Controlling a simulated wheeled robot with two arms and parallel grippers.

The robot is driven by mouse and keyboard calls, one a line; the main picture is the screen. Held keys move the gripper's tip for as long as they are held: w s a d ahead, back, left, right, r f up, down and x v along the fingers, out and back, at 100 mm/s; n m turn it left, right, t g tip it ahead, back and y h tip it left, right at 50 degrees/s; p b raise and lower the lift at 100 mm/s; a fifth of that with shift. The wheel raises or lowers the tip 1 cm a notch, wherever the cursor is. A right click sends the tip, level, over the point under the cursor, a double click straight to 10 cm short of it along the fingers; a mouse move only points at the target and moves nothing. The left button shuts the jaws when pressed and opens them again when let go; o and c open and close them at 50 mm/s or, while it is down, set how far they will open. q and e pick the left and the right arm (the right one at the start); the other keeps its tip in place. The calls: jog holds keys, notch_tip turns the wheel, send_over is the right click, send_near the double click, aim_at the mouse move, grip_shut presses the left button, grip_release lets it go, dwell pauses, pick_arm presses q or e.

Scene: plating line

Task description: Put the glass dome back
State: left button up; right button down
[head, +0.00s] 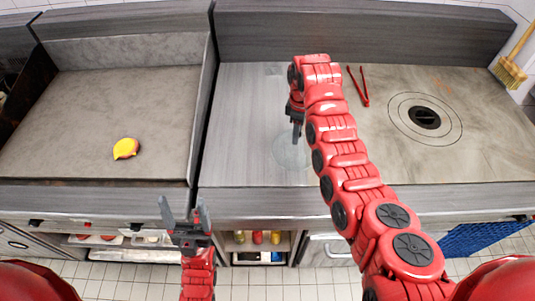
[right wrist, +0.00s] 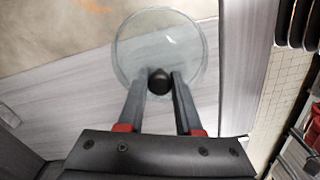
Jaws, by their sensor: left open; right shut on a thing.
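The glass dome (right wrist: 160,30) is a round clear cover with a black knob (right wrist: 159,81), seen from above in the right wrist view. In the head view the dome (head: 291,154) shows faintly over the grey counter, left of the round burner. My right gripper (head: 296,138) is shut on the knob, with one finger on each side of it in the right wrist view. I cannot tell whether the dome's rim touches the counter. My left gripper (head: 184,210) is open and empty, in front of the counter's front edge.
Red tongs (head: 359,88) lie at the back, near the burner (head: 425,117). A brush (head: 510,70) stands far right. Shelves below hold bottles (head: 257,237). The counter left of the dome is clear.

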jog(key=s+a+r+n+p, duration=0.3)
jog(key=s+a+n+p, duration=0.4)
jog(key=s+a+n, duration=0.8)
jog(key=shift+w+d+f+m+b, duration=0.35)
jog(key=shift+w+d+f+b, duration=0.9)
jog(key=shift+w, duration=1.4)
jog(key=shift+w+d+f+m+b, duration=0.4)
jog(key=shift+w+d+f+b, duration=0.25)
jog(key=shift+w+b, duration=1.55)
jog(key=shift+w+d+f+m+b, duration=0.35)
jog(key=shift+w+d+f+b, duration=0.65)
jog(key=shift+w, duration=2.05)
jog(key=shift+f, duration=0.1)
jog(key=c, duration=0.6)
grip_release()
